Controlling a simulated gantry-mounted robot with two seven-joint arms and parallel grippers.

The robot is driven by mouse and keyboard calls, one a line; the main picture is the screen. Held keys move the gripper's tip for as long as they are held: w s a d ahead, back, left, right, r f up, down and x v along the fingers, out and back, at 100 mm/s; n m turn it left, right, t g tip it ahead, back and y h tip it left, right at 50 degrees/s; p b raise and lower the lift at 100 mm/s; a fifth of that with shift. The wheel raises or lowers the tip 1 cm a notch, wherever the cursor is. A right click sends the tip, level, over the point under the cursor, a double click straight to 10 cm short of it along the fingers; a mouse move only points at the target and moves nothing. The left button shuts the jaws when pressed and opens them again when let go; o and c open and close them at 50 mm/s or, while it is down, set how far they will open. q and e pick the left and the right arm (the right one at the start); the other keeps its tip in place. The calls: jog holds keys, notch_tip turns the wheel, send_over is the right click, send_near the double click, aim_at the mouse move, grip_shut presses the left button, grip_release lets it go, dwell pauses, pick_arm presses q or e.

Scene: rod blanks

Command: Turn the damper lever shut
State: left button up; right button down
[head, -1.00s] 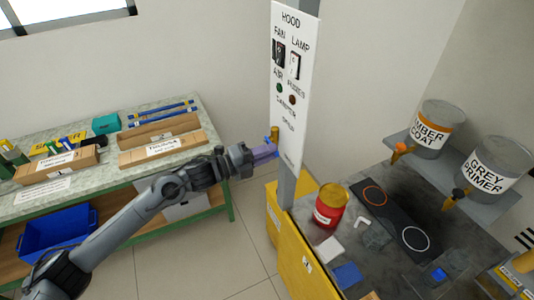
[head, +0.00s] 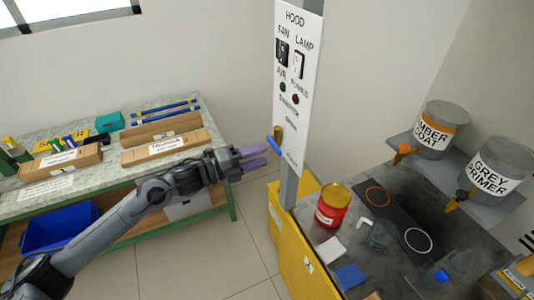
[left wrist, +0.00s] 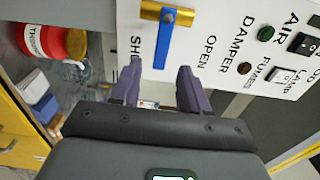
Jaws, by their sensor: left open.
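The damper lever (head: 274,147) is a blue bar on a brass hub, mounted on the white hood panel (head: 292,75). In the left wrist view the blue bar (left wrist: 164,42) lies between the words OPEN and SHUT, closer to SHUT, which a finger partly hides. My left gripper (head: 266,154) is open and empty, just left of the lever in the head view. In the left wrist view its two purple fingers (left wrist: 160,70) stand apart on either side of the bar's free end, with no visible contact. My right gripper is out of view.
A red can (head: 332,206) stands on the dark bench right of the panel post. Yellow cabinet (head: 293,246) is below. A workbench (head: 120,170) with cartons is at left. Amber (head: 440,130) and grey (head: 492,168) paint pots stand on the right shelf. Open floor lies between benches.

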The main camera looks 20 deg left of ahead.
pick_arm(q)
jog(key=v, duration=0.7)
dwell(0.3)
